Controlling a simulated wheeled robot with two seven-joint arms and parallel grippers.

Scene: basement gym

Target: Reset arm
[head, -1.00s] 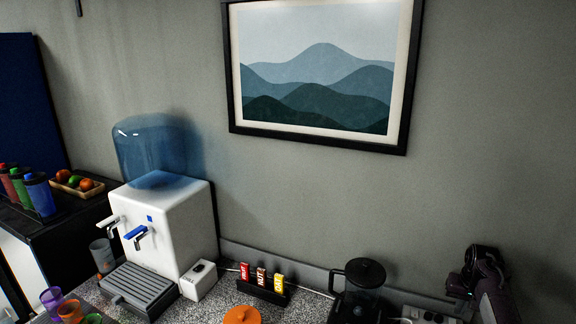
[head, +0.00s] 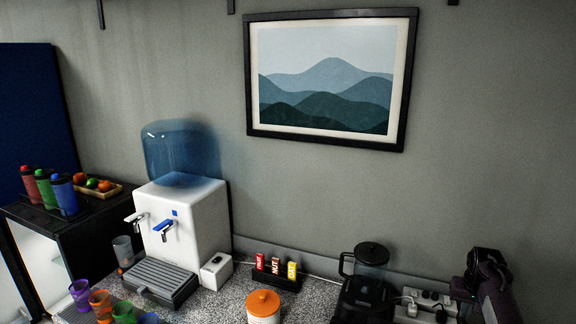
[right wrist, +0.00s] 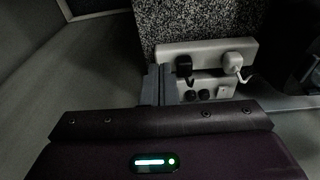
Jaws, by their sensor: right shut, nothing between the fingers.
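My right gripper (head: 478,268) shows at the right edge of the head view, in front of the wall and beside the counter's right end. Its purple wrist is partly cut off by the picture's bottom. In the right wrist view the two grey fingers of the gripper (right wrist: 160,84) are together with nothing between them. A white power strip (right wrist: 208,48) with plugs lies beyond the fingers; I cannot tell whether they touch it. My left gripper is not in view.
Bottles and a fruit tray (head: 112,191) stand at the left. A framed picture (head: 398,125) hangs above.

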